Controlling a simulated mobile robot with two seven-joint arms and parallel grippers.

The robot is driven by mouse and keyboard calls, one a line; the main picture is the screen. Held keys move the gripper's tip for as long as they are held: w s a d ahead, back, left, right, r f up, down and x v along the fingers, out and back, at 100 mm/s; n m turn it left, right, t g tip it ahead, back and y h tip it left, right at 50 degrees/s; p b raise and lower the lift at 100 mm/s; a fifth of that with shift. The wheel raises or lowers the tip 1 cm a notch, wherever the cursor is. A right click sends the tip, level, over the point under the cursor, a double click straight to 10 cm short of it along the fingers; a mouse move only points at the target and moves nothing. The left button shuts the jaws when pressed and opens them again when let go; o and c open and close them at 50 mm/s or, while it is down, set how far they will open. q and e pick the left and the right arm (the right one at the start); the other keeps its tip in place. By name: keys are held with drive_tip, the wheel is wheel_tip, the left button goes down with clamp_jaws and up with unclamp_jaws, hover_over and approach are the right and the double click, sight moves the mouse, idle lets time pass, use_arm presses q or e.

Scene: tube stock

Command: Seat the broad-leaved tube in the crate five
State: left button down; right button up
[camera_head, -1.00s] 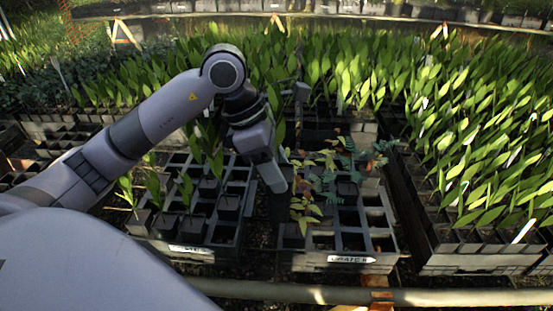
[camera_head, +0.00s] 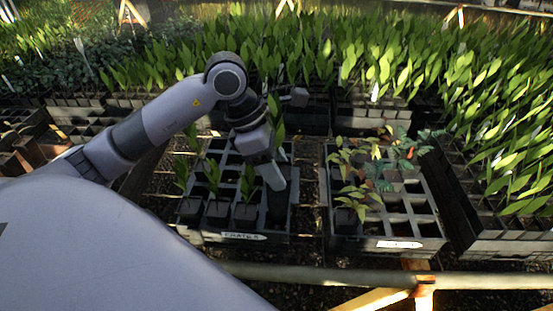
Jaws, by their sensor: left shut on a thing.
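My left gripper (camera_head: 275,177) points down and is shut on a dark square tube (camera_head: 278,208). Broad green leaves (camera_head: 277,112) show behind my wrist and seem to belong to this tube. The tube is at the right-hand column of the left black crate (camera_head: 213,237), near its front corner. I cannot tell whether it is above a cell or partly in it. The crate's front label (camera_head: 243,236) is too small to read surely. Several broad-leaved tubes (camera_head: 217,212) stand in this crate to the left of the gripper. My right gripper is not in view.
A second black crate (camera_head: 345,243) on the right holds reddish and blue-green plants (camera_head: 352,180) and has empty cells. A narrow gap separates the crates. A rail (camera_head: 340,275) crosses in front. Dense leafy stock (camera_head: 500,130) stands behind and right.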

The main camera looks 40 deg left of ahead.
sight(278, 201)
use_arm(q)
drive_tip(key=shift+s+a+f, duration=0.1)
drive_tip(key=shift+s+a, duration=0.1)
drive_tip(key=shift+a, duration=0.1)
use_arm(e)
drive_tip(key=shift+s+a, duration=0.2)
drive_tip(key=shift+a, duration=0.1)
use_arm(q)
drive_tip(key=shift+f, duration=0.1)
wheel_tip(278, 201, down, 2)
drive_tip(key=shift+f+b, duration=0.1)
drive_tip(key=shift+b, duration=0.6)
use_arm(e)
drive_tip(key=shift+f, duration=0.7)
use_arm(q)
drive_tip(key=shift+f+b, duration=0.25)
drive_tip(key=shift+b, duration=0.15)
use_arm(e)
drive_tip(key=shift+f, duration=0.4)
